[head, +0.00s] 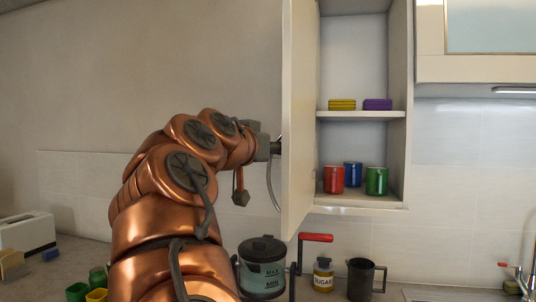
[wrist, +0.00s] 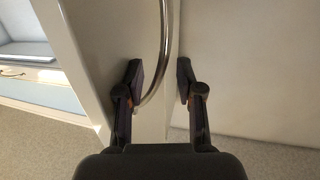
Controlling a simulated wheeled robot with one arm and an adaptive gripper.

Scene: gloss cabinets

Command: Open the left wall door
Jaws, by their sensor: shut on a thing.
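The left wall door (head: 298,120) is a pale panel that stands swung wide open, seen nearly edge-on at the left side of its cabinet. Its curved metal handle (head: 270,190) is on the door's left-facing side. My gripper (head: 276,148) is at this handle, partly hidden by my arm.
Yellow and purple items lie on the shelf; red, blue and green mugs (head: 376,181) stand below. On the counter are a kettle-like jar (head: 263,268), a sugar jar (head: 323,274) and a dark mug (head: 361,279). Another wall cabinet (head: 475,69) is at the right.

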